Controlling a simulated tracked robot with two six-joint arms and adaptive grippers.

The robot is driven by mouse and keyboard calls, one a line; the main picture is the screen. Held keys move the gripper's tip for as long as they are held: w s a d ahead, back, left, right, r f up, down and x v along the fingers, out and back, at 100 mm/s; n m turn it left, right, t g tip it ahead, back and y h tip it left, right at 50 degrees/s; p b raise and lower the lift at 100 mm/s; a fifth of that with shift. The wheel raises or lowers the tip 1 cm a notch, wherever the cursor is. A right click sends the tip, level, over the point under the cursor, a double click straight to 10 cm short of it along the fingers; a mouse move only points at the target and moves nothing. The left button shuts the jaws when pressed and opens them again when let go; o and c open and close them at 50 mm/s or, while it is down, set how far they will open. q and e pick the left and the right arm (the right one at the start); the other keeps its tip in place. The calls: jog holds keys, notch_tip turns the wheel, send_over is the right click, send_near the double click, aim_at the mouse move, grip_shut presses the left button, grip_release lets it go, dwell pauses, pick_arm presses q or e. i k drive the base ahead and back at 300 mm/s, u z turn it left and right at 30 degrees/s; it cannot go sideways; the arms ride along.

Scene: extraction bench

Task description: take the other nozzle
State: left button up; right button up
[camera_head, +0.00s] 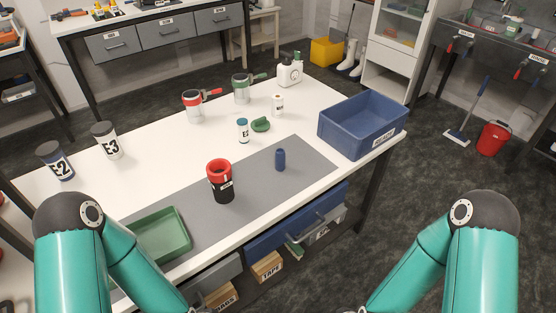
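No part is clearly marked as a nozzle. A red-topped canister with a red side handle (194,108) stands at the back of the white bench. A black cylinder with a red open top (222,188) stands upright on the grey mat (268,190). A small dark blue cylinder (280,160) stands upright on the mat to its right. Both my arms reach down past the lower edge; both grippers are out of view.
A green tray (172,222) lies at the bench's front left, partly behind my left arm. A blue bin (350,140) stands at the right end. Labelled jars E2 (58,165) and E3 (108,145) stand at left. Small bottles and a green piece (261,124) stand behind the mat.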

aim_at(280, 155)
jog(key=u, duration=0.15)
jog(key=i, duration=0.2)
jog(key=u, duration=2.65)
jog(key=k, duration=1.7)
jog(key=z, duration=1.05)
jog(key=i, duration=1)
jog(key=u, duration=0.05)
